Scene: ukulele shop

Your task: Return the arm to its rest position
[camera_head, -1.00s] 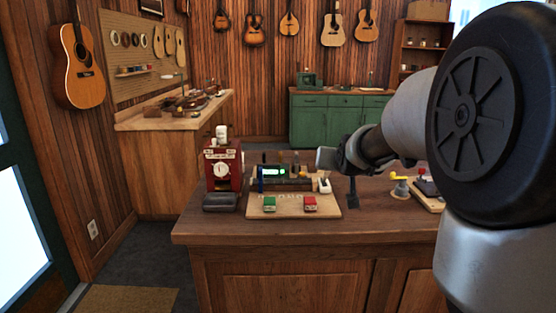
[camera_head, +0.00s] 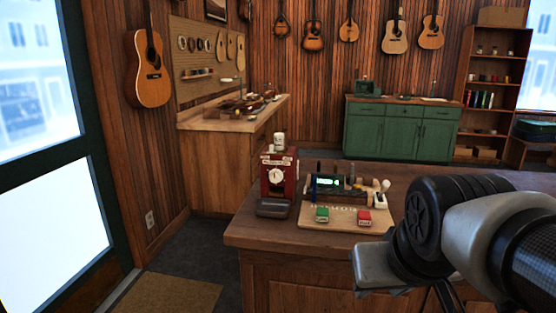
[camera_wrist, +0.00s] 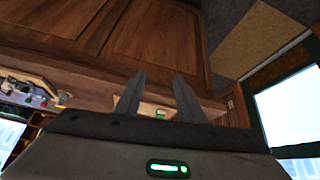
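My arm (camera_head: 430,235) is folded at the lower right of the head view, beside and in front of the wooden counter (camera_head: 262,232). My gripper cannot be made out clearly in the head view. In the wrist view, the two dark fingers of my gripper (camera_wrist: 160,76) stand apart with nothing held between them. Beyond them, the wrist view shows the counter's wood panels (camera_wrist: 150,40) upside down.
On the counter stand a red machine with a dial (camera_head: 278,176) and a board (camera_head: 346,223) with a green block (camera_head: 322,214) and a red block (camera_head: 365,217). A glass door (camera_head: 50,215) is at left, with clear floor and a mat (camera_head: 165,295) nearby.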

